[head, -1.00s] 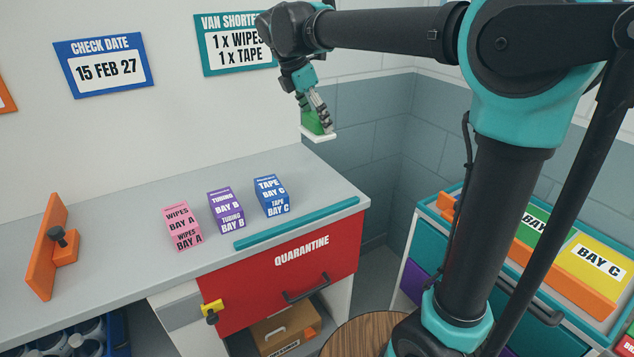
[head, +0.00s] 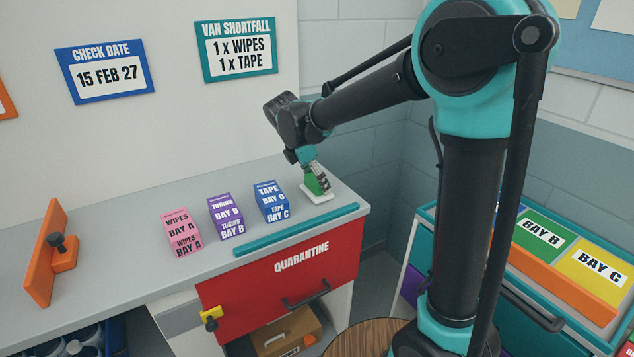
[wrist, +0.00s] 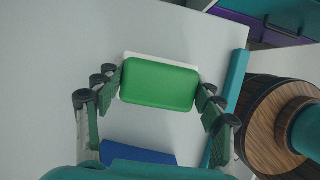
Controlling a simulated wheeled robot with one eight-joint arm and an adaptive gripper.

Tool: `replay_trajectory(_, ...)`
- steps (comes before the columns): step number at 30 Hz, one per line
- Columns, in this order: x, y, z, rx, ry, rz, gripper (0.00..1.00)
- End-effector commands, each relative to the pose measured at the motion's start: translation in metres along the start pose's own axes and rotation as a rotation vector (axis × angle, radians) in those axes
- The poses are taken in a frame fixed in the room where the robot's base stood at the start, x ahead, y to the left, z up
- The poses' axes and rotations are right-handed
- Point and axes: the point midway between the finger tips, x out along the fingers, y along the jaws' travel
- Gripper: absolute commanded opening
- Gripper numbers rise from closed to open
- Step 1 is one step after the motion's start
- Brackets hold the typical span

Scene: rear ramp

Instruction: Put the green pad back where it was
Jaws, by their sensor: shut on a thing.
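The green pad (head: 312,184) has a white base and is at the right end of the grey counter, beside the blue tape box. My gripper (head: 320,181) is shut on it from above. In the wrist view the green pad (wrist: 160,83) lies between the two fingers of my gripper (wrist: 160,92), with its white base showing behind it. The base looks to be at the counter surface; I cannot tell whether it bears fully on it.
A blue tape box (head: 271,202), a purple tubing box (head: 225,217) and a pink wipes box (head: 181,234) stand in a row to the left. A teal strip (head: 297,229) runs along the front edge, above the red quarantine drawer (head: 290,275). An orange bracket (head: 50,258) stands far left.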

Motion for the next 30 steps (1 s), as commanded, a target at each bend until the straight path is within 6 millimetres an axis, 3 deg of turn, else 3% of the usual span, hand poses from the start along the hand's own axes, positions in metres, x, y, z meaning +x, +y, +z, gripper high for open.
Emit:
replay_trajectory(12, 0.0067, 0.0000, -0.0028, 0.000, 0.000, 0.000, 0.41)
replay_trajectory(13, 0.0071, -0.0001, -0.0030, 0.000, 0.000, 0.000, 0.69)
replay_trajectory(18, 0.0067, -0.0001, -0.0028, 0.000, 0.000, 0.000, 0.89)
replay_trajectory(30, 0.0018, -0.0001, -0.0019, 0.000, 0.000, 0.000, 0.89)
